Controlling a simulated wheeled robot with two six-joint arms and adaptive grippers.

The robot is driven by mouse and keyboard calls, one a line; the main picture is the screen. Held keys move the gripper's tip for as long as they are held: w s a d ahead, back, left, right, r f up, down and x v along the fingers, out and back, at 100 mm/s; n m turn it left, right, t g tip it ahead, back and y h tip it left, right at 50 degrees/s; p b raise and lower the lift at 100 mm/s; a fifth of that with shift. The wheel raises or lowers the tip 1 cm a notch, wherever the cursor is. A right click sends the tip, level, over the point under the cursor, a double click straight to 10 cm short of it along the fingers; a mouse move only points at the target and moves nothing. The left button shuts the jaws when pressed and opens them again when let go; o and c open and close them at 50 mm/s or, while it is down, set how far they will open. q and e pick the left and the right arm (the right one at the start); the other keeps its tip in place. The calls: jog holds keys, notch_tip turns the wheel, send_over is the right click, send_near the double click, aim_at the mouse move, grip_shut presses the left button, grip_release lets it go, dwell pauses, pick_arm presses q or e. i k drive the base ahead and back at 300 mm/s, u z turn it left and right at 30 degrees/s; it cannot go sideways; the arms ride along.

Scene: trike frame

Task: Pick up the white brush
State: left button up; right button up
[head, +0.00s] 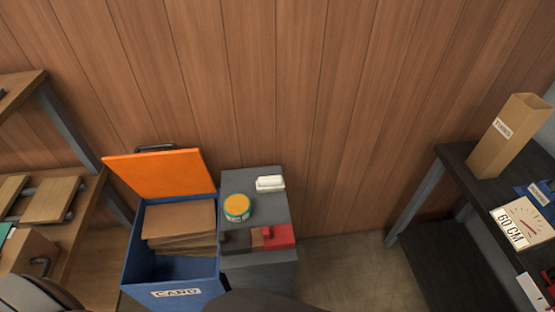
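A small white block-like object (270,183), which looks like the white brush, lies on the back right part of a grey cabinet top (265,210). Its bristles cannot be made out clearly at this size. It stands apart from a round tub (237,207) with a yellow-orange lid to its front left. Neither of my grippers can be made out in the head view, and nothing is touching the white object.
A blue bin (172,285) labelled CARD, holding brown cardboard, stands left of the cabinet with its orange lid (163,174) raised. A red block (280,236) sits at the cabinet's front. A dark table (457,170) stands right, wooden shelving (80,225) left. Floor (345,270) is clear between cabinet and table.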

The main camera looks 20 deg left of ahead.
aim_at(275, 183)
jog(key=z, duration=1.3)
jog(key=k, duration=0.8)
jog(key=u, duration=0.95)
jog(key=i, duration=0.5)
